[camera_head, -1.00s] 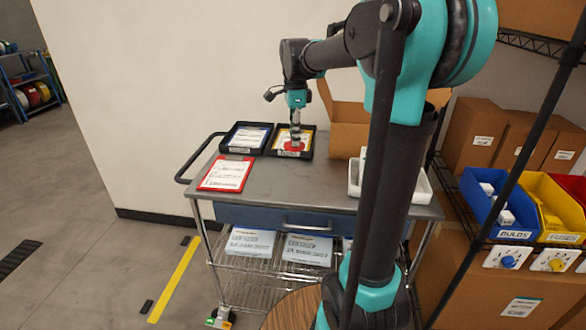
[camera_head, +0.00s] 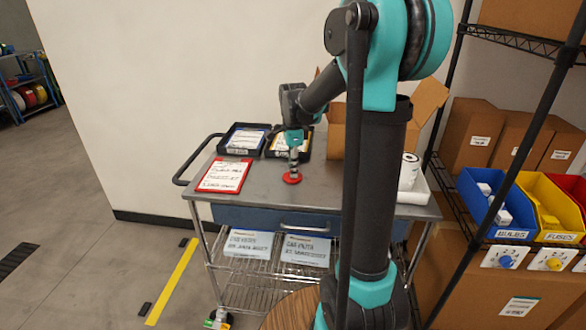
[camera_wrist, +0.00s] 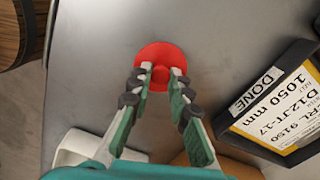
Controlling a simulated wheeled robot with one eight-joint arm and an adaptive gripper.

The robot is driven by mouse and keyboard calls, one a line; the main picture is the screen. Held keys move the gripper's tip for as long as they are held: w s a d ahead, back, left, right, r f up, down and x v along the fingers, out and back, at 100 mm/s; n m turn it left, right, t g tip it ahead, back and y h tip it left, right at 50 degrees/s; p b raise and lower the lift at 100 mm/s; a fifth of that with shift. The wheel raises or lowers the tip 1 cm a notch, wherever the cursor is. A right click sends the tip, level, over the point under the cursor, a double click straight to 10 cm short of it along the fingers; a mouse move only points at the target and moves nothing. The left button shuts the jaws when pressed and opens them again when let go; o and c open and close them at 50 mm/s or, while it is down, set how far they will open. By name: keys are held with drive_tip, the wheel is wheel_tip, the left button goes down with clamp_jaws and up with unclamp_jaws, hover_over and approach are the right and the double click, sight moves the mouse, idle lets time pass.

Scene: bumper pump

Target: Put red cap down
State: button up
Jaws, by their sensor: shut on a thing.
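The red cap (camera_head: 292,178) is a round red disc with a raised centre knob. It is at the grey cart top (camera_head: 262,187), in front of the black trays; I cannot tell whether it touches the surface. My gripper (camera_head: 293,169) points down over it and is shut on its knob. In the wrist view, my gripper (camera_wrist: 161,78) has its two fingertips on either side of the knob of the red cap (camera_wrist: 153,54). The bare cart top (camera_wrist: 100,70) lies around the cap.
Two black trays (camera_head: 266,150) with labelled sheets stand at the back; one is marked DONE in the wrist view (camera_wrist: 262,88). A red clipboard (camera_head: 224,175) lies at the left. A white tray (camera_head: 418,190) with a white roll (camera_head: 409,171) is at the right. The cart's front middle is clear.

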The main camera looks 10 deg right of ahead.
drive_tip(key=shift+f, duration=0.1)
drive_tip(key=o, duration=0.7)
drive_tip(key=shift+o, duration=0.2)
wheel_tip(320, 180, up, 12)
idle(0.4)
